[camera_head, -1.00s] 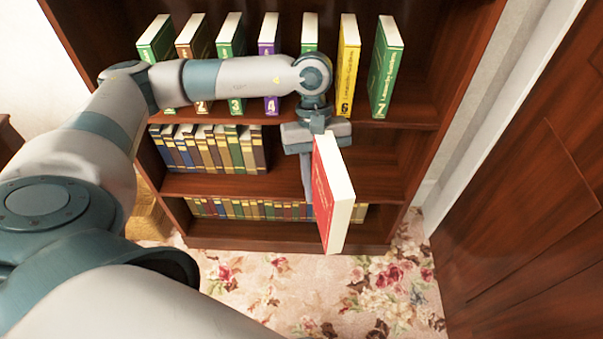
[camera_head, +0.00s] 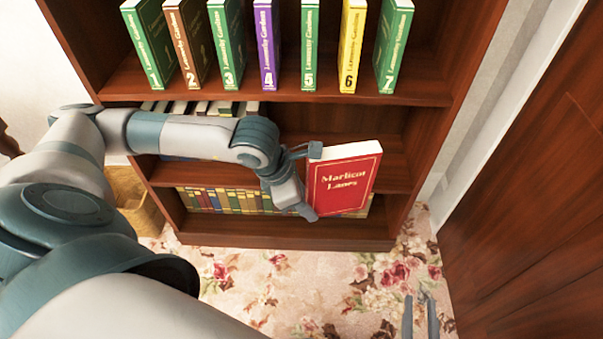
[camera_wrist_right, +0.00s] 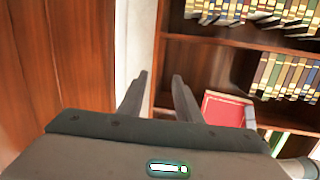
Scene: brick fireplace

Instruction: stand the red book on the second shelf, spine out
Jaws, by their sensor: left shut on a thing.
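The red book (camera_head: 343,182), titled "Marlicot Lanes", is held in front of the bookcase with its cover facing the head camera. White page edges show along its top. My left gripper (camera_head: 309,184) is shut on its left edge, and the fingers hide part of that edge. The second shelf (camera_head: 396,172) is the middle one, behind the book; its right part is bare. I cannot tell whether the book touches a shelf. My right gripper (camera_head: 419,314) is open and empty above the carpet. The right wrist view also shows its parted fingers (camera_wrist_right: 160,90) and the red book (camera_wrist_right: 224,108) beyond.
Numbered volumes (camera_head: 310,45) stand spaced along the upper shelf. Books (camera_head: 200,107) fill the second shelf's left part, partly behind my left arm. A lower row of books (camera_head: 235,201) stands below. A wooden door (camera_head: 530,210) is at the right. Flowered carpet (camera_head: 300,285) is clear in front.

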